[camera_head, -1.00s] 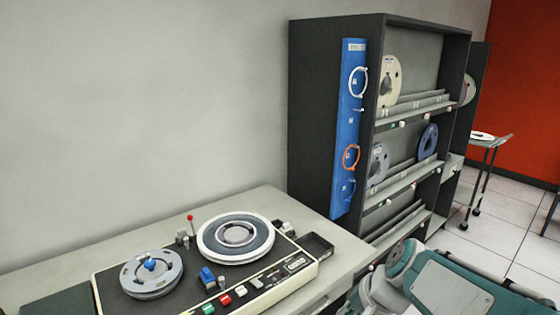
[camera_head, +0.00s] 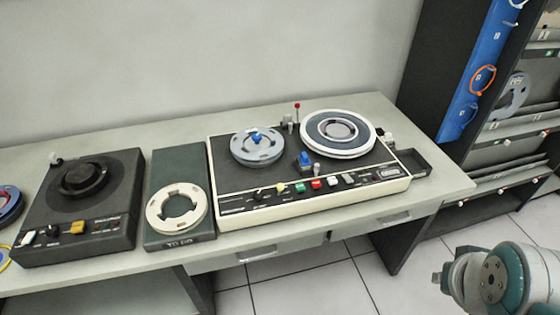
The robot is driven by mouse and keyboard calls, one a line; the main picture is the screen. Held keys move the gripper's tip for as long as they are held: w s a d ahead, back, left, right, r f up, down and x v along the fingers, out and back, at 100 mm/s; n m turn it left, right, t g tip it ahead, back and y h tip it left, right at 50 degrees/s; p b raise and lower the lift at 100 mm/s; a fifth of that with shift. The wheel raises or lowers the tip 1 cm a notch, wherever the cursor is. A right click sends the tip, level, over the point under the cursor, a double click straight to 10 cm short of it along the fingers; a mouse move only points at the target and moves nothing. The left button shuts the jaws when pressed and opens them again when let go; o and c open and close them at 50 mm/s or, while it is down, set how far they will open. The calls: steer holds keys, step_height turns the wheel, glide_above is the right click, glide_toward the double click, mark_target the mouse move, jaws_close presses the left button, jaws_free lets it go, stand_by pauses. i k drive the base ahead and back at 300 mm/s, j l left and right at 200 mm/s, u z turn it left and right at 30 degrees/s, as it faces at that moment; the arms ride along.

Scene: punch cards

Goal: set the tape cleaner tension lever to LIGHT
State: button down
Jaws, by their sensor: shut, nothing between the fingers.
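The tape cleaner (camera_head: 225,200) is a dark-topped machine with a cream front edge on the bench. A grey reel with a blue hub cap (camera_head: 256,147) is on its left side and a larger dark reel with a white rim (camera_head: 338,132) on its right. A thin lever with a red ball knob (camera_head: 297,107) stands upright behind and between the reels. I cannot read any LIGHT marking or the lever's setting. A blue block (camera_head: 305,160) sits in front of the reels. Teal and grey parts of my arm show at the lower right; my gripper is not in view.
The cleaner's front has coloured buttons (camera_head: 317,184). A plate with a cream ring (camera_head: 177,208) and a second dark machine (camera_head: 82,190) stand left of it. A black tray (camera_head: 410,162) is at its right. A dark shelf unit (camera_head: 425,70) rises at the right. Tiled floor is clear in front.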

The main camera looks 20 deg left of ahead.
mark_target(280, 187)
steer(key=u, duration=1.1)
steer(key=k+j, duration=0.05)
